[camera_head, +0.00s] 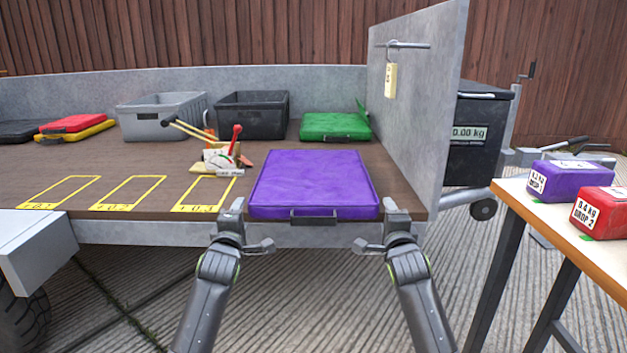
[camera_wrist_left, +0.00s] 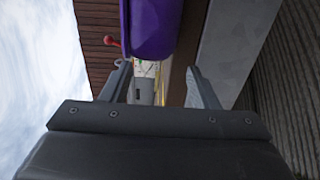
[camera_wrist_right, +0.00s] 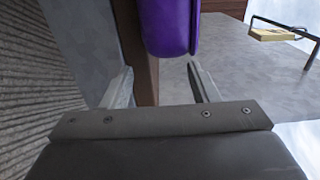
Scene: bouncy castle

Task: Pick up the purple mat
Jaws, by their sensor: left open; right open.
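The purple mat (camera_head: 313,178) lies flat on the brown deck near its front edge, with a dark handle (camera_head: 313,217) on its front side. My left gripper (camera_head: 250,226) is at the mat's front left corner, open and empty. My right gripper (camera_head: 378,226) is at the mat's front right corner, open and empty. The mat's edge shows at the top of the left wrist view (camera_wrist_left: 152,28) and of the right wrist view (camera_wrist_right: 170,28), just beyond the fingers. I cannot tell whether either gripper touches it.
A green mat (camera_head: 333,126), black bin (camera_head: 252,116), grey bin (camera_head: 160,117) and lever box (camera_head: 222,160) sit behind. Yellow outlines mark free deck at left. A side table (camera_head: 535,205) carries weights.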

